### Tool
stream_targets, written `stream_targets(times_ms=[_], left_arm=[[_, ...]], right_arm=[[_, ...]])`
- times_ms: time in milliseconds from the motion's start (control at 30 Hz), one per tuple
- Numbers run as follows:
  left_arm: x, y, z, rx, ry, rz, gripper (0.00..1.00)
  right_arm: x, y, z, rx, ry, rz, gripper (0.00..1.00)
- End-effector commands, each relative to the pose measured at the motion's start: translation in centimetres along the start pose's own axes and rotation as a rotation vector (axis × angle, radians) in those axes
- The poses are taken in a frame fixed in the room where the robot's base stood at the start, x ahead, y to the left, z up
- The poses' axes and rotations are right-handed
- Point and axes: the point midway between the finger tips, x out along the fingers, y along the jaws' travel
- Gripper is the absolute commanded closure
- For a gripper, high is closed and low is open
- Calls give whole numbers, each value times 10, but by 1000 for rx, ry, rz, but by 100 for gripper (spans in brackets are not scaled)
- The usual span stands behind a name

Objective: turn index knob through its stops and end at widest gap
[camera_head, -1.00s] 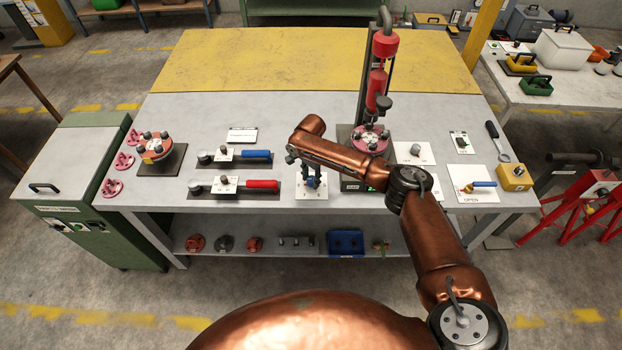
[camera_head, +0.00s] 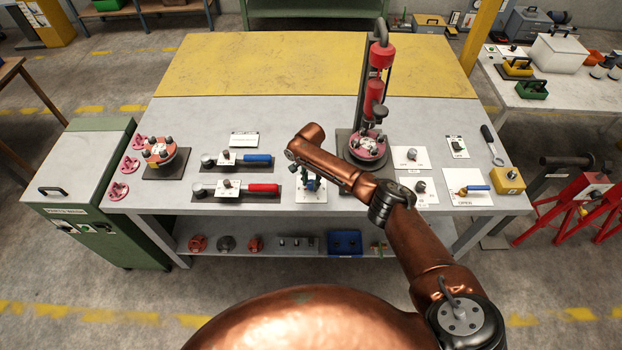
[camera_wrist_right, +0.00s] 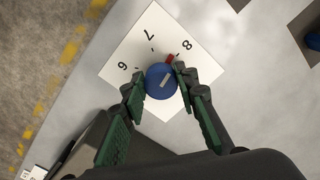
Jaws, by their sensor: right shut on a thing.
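The blue index knob (camera_wrist_right: 160,81) sits on a white plate (camera_wrist_right: 118,68) marked 6, 7 and 8 in the right wrist view. Its red pointer (camera_wrist_right: 169,59) lies between 7 and 8, nearer the 8. My right gripper (camera_wrist_right: 158,84) has its green-padded fingers on either side of the knob and is shut on it. In the head view the plate (camera_head: 301,196) lies near the bench's front edge, and my right gripper (camera_head: 311,183) is over it, mostly hiding the knob. My left gripper is not in view.
A tall red press (camera_head: 375,90) stands just behind my right forearm. Left of the plate lie a red-handled tool (camera_head: 263,188) and a blue-handled tool (camera_head: 257,158). White cards with small knobs (camera_head: 411,157) lie to the right. The yellow rear bench area (camera_head: 260,65) is clear.

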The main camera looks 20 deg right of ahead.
Motion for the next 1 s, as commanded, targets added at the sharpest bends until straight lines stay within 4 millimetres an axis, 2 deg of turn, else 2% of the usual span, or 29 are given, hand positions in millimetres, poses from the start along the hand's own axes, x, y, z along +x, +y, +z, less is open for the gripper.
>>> stream_targets(times_ms=[33, 200, 1000], left_arm=[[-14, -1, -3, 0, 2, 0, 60], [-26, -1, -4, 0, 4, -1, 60], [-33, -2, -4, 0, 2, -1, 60]], right_arm=[[-5, 0, 3, -36, -6, 2, 96], [-2, 1, 2, -194, -5, 2, 96], [0, 3, -1, -956, -1, 0, 96]])
